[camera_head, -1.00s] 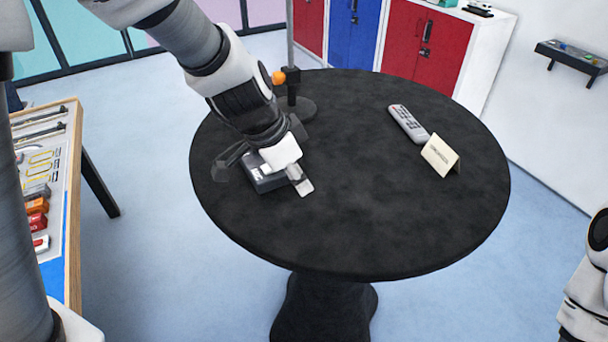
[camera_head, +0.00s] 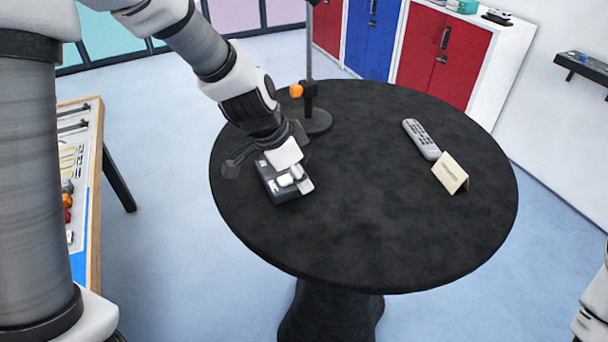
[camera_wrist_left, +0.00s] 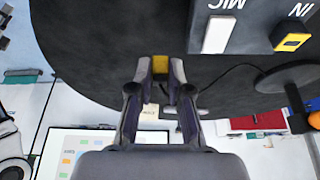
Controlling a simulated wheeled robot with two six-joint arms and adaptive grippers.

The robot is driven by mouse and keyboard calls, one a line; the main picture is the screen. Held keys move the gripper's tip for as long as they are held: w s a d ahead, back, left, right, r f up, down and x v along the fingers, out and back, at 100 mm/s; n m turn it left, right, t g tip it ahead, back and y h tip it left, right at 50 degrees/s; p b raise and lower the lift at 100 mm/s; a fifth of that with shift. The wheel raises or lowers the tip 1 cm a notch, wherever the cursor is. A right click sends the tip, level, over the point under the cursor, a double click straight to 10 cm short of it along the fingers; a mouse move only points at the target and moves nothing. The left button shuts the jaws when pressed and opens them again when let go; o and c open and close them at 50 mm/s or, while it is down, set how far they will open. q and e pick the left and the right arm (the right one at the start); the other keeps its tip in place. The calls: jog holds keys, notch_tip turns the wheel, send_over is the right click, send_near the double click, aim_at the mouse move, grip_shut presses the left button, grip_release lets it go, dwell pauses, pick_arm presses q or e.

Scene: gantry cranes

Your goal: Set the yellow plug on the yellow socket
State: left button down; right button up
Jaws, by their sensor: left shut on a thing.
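My left gripper (camera_wrist_left: 160,75) is shut on the yellow plug (camera_wrist_left: 160,65), which shows between its fingertips in the left wrist view. The yellow socket (camera_wrist_left: 290,44), with a dark slot, is on the grey box (camera_wrist_left: 258,35) at the upper right there, apart from the plug. In the head view the gripper is over the far side of the box (camera_head: 270,186), on the left part of the round table. The plug and the yellow socket cannot be made out there. My right gripper is not in view.
A white block (camera_wrist_left: 219,35) is on the box near the letters MIC. A stand with an orange knob (camera_head: 296,91) rises behind the gripper. A remote (camera_head: 421,139) and a card (camera_head: 451,173) are on the right of the black table (camera_head: 390,225). The table's near middle is clear.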

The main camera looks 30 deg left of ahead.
pick_arm(q)
jog(key=shift+w+a+r+p, duration=0.2)
jog(key=shift+w+a+r, duration=0.25)
jog(key=shift+w+a, duration=1.15)
jog(key=shift+w+a+r+p, duration=0.15)
jog(key=shift+w+a+r, duration=0.45)
jog(key=shift+a, duration=1.85)
jog(key=shift+w+a+r+p, duration=0.25)
jog(key=shift+w+a, duration=1.05)
jog(key=shift+a, duration=0.7)
jog(key=shift+w, duration=0.1)
jog(key=shift+w, duration=0.5)
jog(key=shift+f+b, duration=0.75)
jog(key=shift+f, duration=1.05)
